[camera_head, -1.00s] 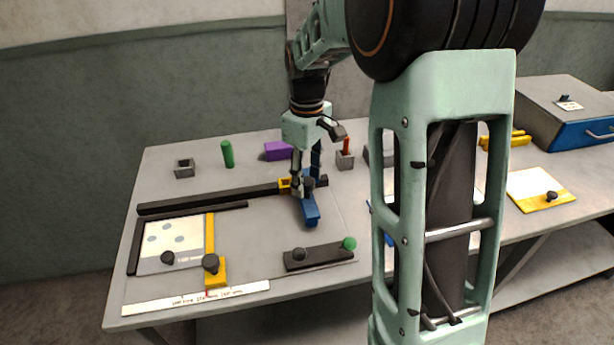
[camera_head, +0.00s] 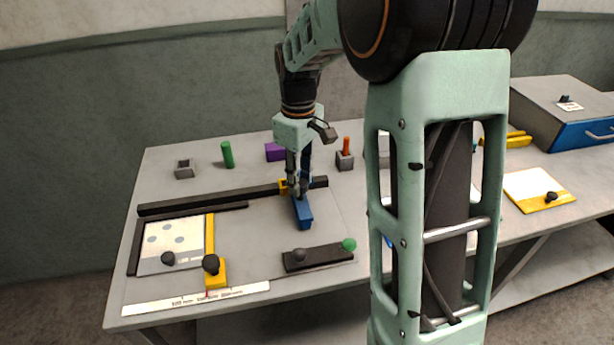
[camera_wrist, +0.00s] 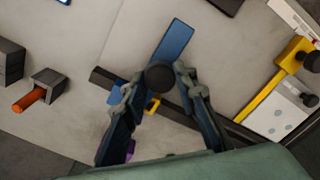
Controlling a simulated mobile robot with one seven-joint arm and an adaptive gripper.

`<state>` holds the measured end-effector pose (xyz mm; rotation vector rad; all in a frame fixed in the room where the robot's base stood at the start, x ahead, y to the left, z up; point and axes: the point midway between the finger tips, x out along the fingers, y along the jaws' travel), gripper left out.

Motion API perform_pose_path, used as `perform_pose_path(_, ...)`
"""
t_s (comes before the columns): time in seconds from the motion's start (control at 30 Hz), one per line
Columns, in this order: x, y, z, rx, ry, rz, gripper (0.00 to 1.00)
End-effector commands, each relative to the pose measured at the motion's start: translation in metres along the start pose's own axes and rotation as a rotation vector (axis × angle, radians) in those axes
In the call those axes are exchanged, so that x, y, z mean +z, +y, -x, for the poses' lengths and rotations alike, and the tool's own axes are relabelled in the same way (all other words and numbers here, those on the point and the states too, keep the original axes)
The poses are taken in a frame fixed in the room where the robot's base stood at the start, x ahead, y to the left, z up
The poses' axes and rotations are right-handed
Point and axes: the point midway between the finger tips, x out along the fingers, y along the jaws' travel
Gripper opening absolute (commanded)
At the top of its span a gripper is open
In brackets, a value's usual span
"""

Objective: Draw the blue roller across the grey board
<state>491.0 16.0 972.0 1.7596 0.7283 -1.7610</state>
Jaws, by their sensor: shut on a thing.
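The blue roller shows as a long flat blue bar (camera_head: 303,213) with a dark round knob, lying on the table just in front of a black rail. My gripper (camera_head: 297,190) is above its rear end, shut on the knob. In the wrist view the knob (camera_wrist: 160,76) sits between my fingertips (camera_wrist: 157,82), and the blue bar (camera_wrist: 174,42) extends away from them. A grey board (camera_head: 157,267) with a white, grey-spotted sheet (camera_head: 176,236) lies at the left, apart from the roller. My fingers hide part of the roller's rear end.
The black rail (camera_head: 220,198) carries a yellow piece (camera_head: 284,187). A yellow bar with a knob (camera_head: 215,273) borders the sheet. Bare table separates the roller and yellow bar.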

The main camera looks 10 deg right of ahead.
Motion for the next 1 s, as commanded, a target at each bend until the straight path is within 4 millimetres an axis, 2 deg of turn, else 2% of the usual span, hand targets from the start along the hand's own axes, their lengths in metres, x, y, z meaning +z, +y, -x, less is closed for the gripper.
perform_pose_path(0.27,-0.056,-0.057,0.002,-0.003,0.003,0.011,0.00)
perform_pose_path(0.7,-0.166,-0.168,0.003,-0.004,0.003,0.010,0.00)
perform_pose_path(1.0,-0.222,-0.224,0.003,-0.004,0.003,0.006,0.00)
